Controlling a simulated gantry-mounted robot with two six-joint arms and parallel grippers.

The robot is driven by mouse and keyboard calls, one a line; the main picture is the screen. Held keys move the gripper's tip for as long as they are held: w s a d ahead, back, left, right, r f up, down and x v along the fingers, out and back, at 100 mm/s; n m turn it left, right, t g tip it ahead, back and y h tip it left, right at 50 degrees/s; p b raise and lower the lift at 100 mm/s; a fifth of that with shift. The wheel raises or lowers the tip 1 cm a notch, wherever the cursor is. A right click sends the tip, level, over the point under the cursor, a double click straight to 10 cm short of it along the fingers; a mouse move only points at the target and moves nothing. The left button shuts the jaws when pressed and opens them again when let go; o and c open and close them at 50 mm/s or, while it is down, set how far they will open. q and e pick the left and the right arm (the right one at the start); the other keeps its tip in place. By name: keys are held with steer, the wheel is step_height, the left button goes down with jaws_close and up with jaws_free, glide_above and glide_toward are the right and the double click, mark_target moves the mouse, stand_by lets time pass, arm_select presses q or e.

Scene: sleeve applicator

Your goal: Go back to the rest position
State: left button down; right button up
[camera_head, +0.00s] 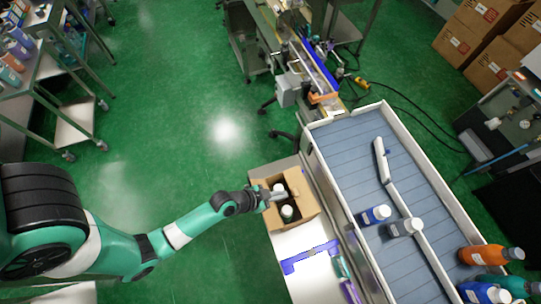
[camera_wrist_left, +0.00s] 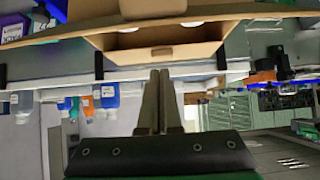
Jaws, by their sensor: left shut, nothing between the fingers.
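My left gripper (camera_head: 277,194) is shut and empty, and its tip shows over the open cardboard box (camera_head: 304,211) in the head view. The box stands on a white surface beside the conveyor and holds bottles, one with a white cap (camera_head: 287,211). The gripper and arm hide part of the box. In the left wrist view the two fingers (camera_wrist_left: 158,76) are together with nothing between them, pointing toward the cardboard box (camera_wrist_left: 190,52). I cannot tell whether they touch it. My right gripper is not in view.
A blue-purple bracket (camera_head: 310,257) lies near the box. Carts stand at the upper left. Green floor (camera_head: 170,120) is open between.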

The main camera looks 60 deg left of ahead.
arm_select(q)
steer(key=v, duration=0.6)
steer(key=shift+r, duration=0.2)
steer(key=shift+w, duration=0.1)
